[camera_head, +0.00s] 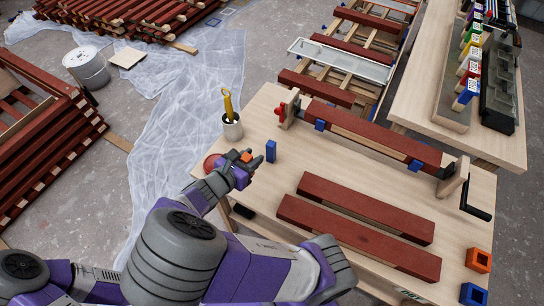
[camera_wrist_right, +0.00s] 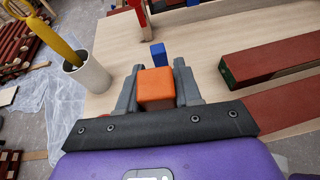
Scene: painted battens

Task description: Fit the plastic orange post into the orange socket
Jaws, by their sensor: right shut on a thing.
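The orange post (camera_head: 246,156) is small and block-shaped. My right gripper (camera_head: 243,168) is shut on it near the table's left edge, and in the right wrist view the post (camera_wrist_right: 156,88) sits between the two grey fingers (camera_wrist_right: 157,92). The fingers hide its sides, and I cannot tell its height above the table. The orange socket (camera_head: 478,260), a square block with a dark opening, is at the table's right front corner, well apart from the post. My left gripper is not in view.
A blue post (camera_head: 271,151) stands just beyond the gripper, beside a white cup (camera_head: 232,128) with a yellow tool. Two red battens (camera_head: 358,232) lie mid-table; another is clamped behind. A blue socket (camera_head: 473,294) is near the orange one. Bare wood (camera_head: 275,185) shows between gripper and battens.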

